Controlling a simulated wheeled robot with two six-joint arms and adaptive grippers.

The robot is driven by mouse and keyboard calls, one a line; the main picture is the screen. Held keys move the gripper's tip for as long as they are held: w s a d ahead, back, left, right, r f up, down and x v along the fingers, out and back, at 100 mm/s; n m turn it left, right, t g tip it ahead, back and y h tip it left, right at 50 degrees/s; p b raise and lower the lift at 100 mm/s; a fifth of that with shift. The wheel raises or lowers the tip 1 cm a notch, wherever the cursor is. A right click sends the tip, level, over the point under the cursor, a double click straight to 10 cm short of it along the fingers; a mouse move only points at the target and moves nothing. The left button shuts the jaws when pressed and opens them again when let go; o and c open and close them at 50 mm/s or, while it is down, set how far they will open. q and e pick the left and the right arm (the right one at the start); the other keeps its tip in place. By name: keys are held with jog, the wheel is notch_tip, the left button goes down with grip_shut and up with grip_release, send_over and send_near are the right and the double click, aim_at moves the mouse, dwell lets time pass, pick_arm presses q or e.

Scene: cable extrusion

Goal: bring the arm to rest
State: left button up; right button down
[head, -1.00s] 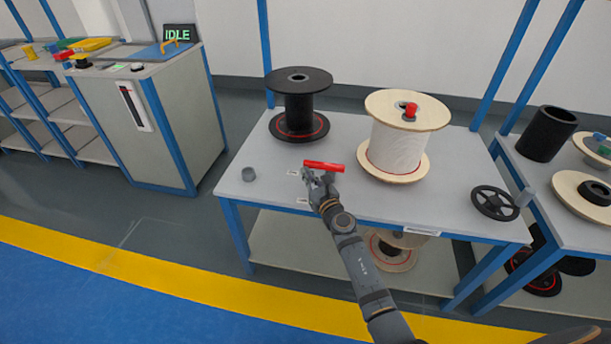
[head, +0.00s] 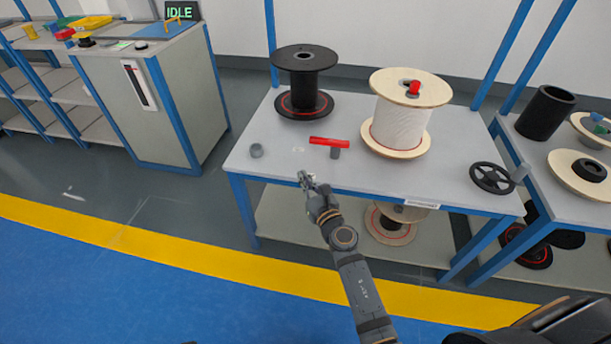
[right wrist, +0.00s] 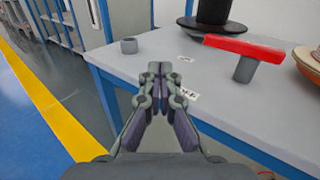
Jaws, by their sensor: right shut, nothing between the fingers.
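My right gripper (head: 307,177) is at the front edge of the workbench (head: 270,160) in the head view. Its fingers are shut with nothing between them, as the right wrist view (right wrist: 160,72) also shows. A red bar on a grey stem (head: 330,141) stands on the bench beyond the gripper, apart from it. It shows at the upper right of the right wrist view (right wrist: 244,47). My left gripper is not in view.
A black spool (head: 304,72) and a white-wound spool (head: 403,125) with a red knob stand on the bench. A small grey cup (head: 256,150) is at its left, a black handwheel (head: 492,177) at its right. The floor in front is clear.

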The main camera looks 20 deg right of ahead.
dwell(0.3)
